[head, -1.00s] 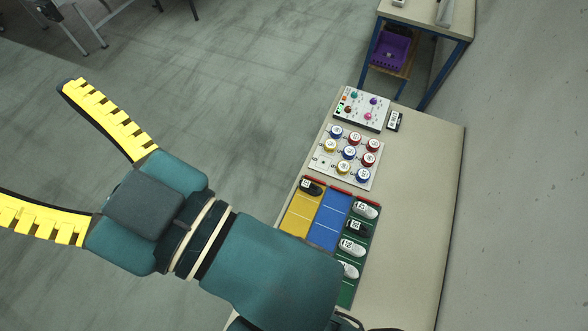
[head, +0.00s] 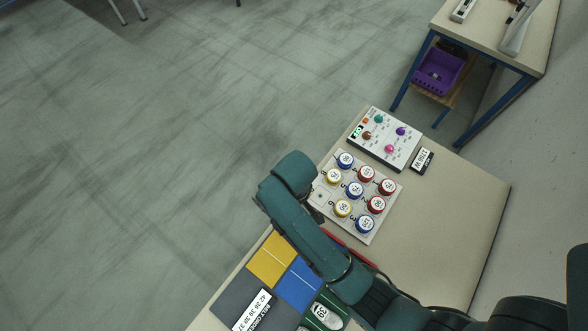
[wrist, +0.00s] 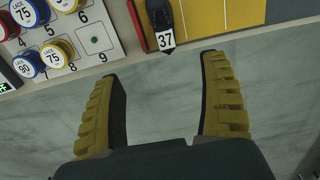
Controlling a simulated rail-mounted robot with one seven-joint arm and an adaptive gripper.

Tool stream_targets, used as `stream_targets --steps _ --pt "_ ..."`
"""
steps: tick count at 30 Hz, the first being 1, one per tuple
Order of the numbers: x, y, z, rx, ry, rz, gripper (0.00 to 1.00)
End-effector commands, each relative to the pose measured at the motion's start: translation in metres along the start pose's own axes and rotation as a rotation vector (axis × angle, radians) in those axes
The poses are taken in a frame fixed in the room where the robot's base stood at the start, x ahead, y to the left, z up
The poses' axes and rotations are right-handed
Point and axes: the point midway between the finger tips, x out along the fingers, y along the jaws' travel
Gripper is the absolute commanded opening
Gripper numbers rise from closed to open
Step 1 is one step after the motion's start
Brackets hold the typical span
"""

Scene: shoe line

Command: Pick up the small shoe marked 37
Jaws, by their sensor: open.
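The small shoe marked 37 (wrist: 159,12) is dark, with a white tag reading 37 at its near end. It sits at the top of the wrist view on a yellow lane (wrist: 205,25), partly cut off by the picture's edge. My gripper (wrist: 160,70) is open and empty in the wrist view, fingers spread on either side of the shoe's line. The fingertips are short of the shoe in the picture, with floor showing between them. In the head view, my arm hides the shoe, and my gripper cannot be made out.
A board of numbered coloured caps (head: 318,197) lies beside the lanes, with a control panel (head: 397,138) beyond. The blue lane (head: 299,287) adjoins the yellow one. Another shoe (head: 325,314) shows on the green lane. A purple crate (head: 437,72) stands under the far table.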

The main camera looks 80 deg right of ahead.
Motion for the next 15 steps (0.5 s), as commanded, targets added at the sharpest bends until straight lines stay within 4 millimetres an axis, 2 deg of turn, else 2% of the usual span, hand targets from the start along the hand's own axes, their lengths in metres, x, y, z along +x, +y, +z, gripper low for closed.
stream_targets --steps 12,15 --pt "0.091 -0.001 0.004 0.002 -0.014 -0.002 0.77" --pt "0.106 -0.001 0.004 0.001 -0.011 -0.002 0.77"
